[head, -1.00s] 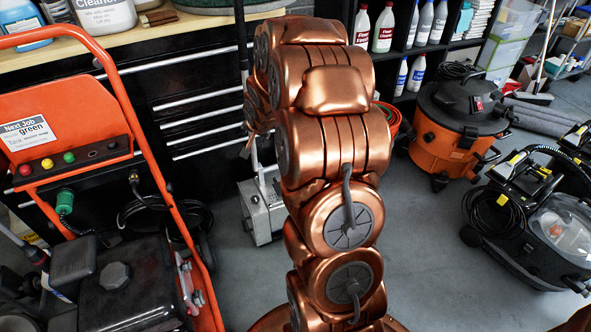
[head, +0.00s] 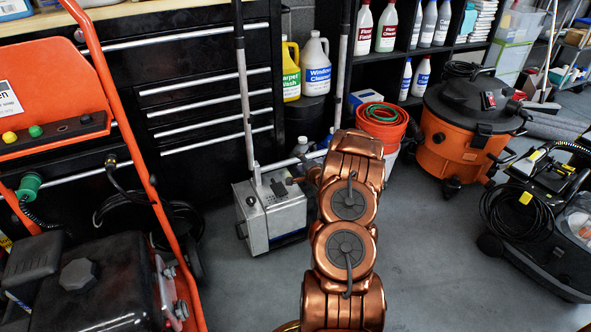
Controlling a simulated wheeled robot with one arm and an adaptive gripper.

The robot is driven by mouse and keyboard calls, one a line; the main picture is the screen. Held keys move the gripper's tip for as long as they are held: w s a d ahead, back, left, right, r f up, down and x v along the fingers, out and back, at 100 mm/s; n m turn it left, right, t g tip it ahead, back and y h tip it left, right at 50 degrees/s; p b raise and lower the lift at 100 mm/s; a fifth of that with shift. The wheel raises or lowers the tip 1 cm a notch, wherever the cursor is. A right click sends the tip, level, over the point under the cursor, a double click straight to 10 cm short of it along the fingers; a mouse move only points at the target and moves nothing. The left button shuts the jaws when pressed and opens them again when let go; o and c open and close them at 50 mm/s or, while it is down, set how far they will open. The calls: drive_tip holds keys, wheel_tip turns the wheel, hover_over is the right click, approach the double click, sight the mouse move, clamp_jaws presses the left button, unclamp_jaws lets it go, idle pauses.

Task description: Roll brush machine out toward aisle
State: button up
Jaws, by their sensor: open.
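A grey metal box-shaped machine (head: 272,212) stands on the floor in front of the black drawer cabinet, left of my arm. Two long upright poles rise from it, one at each side. It looks like the brush machine, though no label on it can be read. Its right part is hidden behind my copper arm, which rises from the bottom middle of the head view.
A large orange-framed machine (head: 100,125) fills the left. An orange bucket (head: 383,125), an orange-and-black vacuum (head: 470,130) and a black machine (head: 545,225) stand to the right. Shelves with bottles line the back. Grey floor (head: 430,240) is clear right of my arm.

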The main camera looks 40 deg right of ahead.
sight(295, 160)
drive_tip(key=f, duration=0.2)
drive_tip(key=s+d, duration=0.1)
drive_tip(key=shift+f+m+t+b, duration=0.3)
drive_tip(key=shift+f+m+b, duration=0.1)
drive_tip(key=b+x, duration=0.2)
drive_tip(key=x, duration=0.4)
drive_tip(key=shift+d+f, duration=0.1)
drive_tip(key=shift+f, duration=0.05)
drive_tip(key=shift+b+x, duration=0.35)
drive_tip(key=shift+x, duration=0.45)
clamp_jaws()
